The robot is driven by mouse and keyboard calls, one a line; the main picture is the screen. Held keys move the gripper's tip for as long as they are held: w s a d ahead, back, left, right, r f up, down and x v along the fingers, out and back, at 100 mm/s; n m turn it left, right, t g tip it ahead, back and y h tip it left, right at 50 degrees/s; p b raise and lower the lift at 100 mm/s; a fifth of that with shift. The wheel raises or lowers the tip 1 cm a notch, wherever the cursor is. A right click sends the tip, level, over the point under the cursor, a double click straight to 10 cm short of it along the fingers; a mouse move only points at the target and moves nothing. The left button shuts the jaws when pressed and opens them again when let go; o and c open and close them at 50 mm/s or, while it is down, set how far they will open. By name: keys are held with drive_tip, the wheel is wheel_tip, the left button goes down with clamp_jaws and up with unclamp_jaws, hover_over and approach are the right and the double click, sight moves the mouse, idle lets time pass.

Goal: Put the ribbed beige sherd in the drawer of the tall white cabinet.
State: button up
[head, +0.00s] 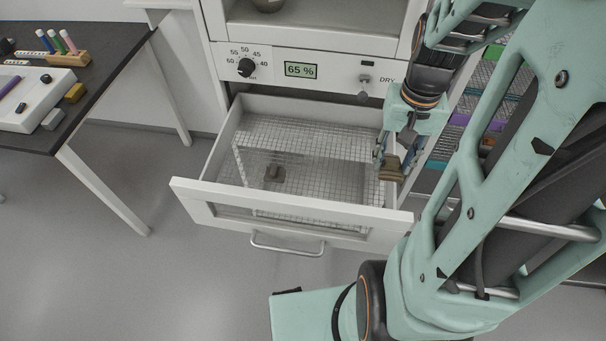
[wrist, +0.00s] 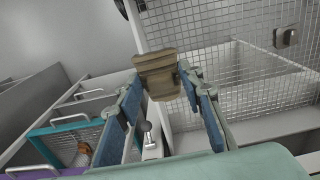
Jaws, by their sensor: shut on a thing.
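The ribbed beige sherd (head: 391,170) is held between the fingertips of my gripper (head: 387,158), over the right end of the open drawer (head: 300,203) in the head view. In the wrist view the brownish, banded sherd (wrist: 157,72) sits between the two blue-padded fingers of my gripper (wrist: 160,88). The drawer belongs to the tall white cabinet (head: 322,50) and is pulled out, with a wire-mesh floor and an upright mesh divider. Whether the sherd is above the rim or below it is hard to tell.
A small dark piece (head: 273,173) lies inside the drawer, left of my gripper; it also shows in the wrist view (wrist: 286,37). A dark-topped table (head: 100,60) with tools stands at left. Shelves with coloured drawers (head: 487,95) stand at right. Floor in front is clear.

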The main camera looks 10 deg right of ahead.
drive_tip(key=shift+s+f+b, duration=0.2)
drive_tip(key=shift+s+b, duration=0.2)
drive_tip(key=shift+s, duration=0.1)
drive_tip(key=w+a+f+b, duration=0.1)
drive_tip(key=w+a+f, duration=0.35)
drive_tip(key=a, duration=0.25)
drive_tip(key=b, duration=0.1)
hover_over(327, 184)
drive_tip(key=f, duration=0.4)
drive_tip(key=shift+s+d+f, duration=0.15)
drive_tip(key=shift+s+d, duration=0.15)
drive_tip(key=shift+d, duration=0.05)
drive_tip(key=shift+w+a+f, duration=0.1)
drive_tip(key=shift+f, duration=0.1)
drive_tip(key=shift+w+a+f+b, duration=0.1)
drive_tip(key=shift+f+b, duration=0.2)
drive_tip(key=shift+f, duration=0.6)
drive_tip(key=shift+w+a+f+b, duration=0.1)
drive_tip(key=shift+f+b, duration=0.2)
drive_tip(key=shift+f, duration=0.6)
drive_tip(key=shift+f, duration=0.25)
drive_tip(key=o, duration=1.2)
drive_tip(key=shift+r, duration=0.1)
drive_tip(key=shift+c, duration=0.2)
